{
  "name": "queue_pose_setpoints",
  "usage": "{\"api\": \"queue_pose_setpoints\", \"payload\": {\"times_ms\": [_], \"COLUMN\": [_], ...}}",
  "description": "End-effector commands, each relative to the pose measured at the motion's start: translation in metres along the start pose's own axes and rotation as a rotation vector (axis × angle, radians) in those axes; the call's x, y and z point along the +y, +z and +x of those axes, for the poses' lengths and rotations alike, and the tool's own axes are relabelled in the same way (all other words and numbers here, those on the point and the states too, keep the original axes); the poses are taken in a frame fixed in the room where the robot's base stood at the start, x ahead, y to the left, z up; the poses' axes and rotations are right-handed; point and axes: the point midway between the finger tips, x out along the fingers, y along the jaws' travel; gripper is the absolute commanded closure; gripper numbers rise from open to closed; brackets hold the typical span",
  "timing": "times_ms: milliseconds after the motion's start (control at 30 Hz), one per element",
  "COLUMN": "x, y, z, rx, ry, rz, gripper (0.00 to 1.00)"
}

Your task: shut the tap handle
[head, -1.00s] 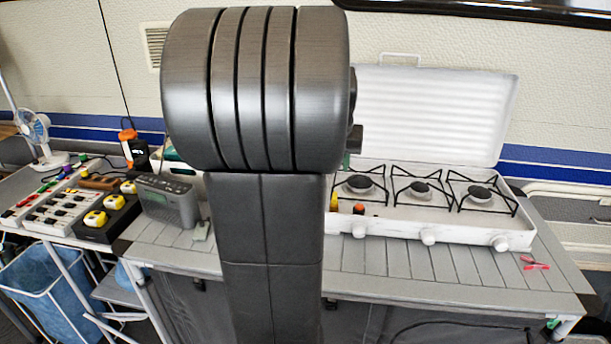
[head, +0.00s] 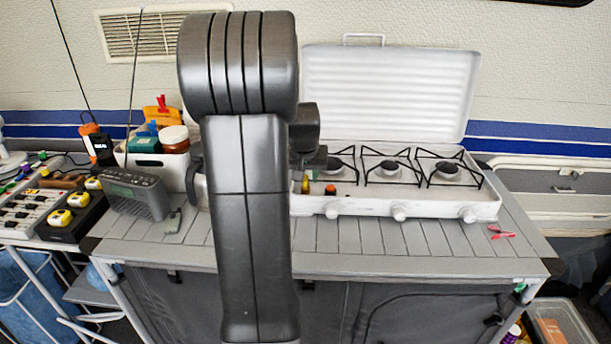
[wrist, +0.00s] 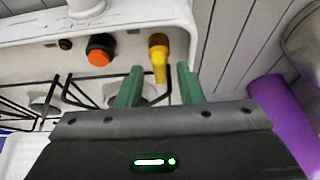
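The yellow tap handle (wrist: 159,60) shows in the wrist view on the white panel of the gas stove (wrist: 130,40). It is also small in the head view (head: 305,184), at the left end of the stove's front, partly beside my arm. My gripper (wrist: 160,80) has two green fingers standing apart with nothing held. In the wrist view the handle's end lies between the fingertips in the picture; I cannot tell how deep it is or whether they touch it. In the head view my arm hides most of the gripper.
An orange-capped black knob (wrist: 101,50) sits beside the handle. Black pan supports (head: 390,167) cover the burners. A grey radio (head: 138,196) and a white bin with jars (head: 150,165) stand left on the table. A purple object (wrist: 282,115) is near my gripper. Red clips (head: 501,231) lie right.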

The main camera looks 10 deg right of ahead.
Motion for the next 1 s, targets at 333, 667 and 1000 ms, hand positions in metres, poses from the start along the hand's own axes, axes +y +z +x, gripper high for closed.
{"api": "queue_pose_setpoints", "payload": {"times_ms": [333, 667, 1000], "x": [0.0001, -0.0001, -0.0018], "y": [0.0002, 0.0003, 0.0007], "z": [0.0004, 0.0005, 0.0021], "rx": [0.0, -0.001, 0.0], "ry": [0.0, 0.004, 0.062], "rz": [0.0, 0.009, 0.146], "gripper": [0.88, 1.0, 1.0]}}
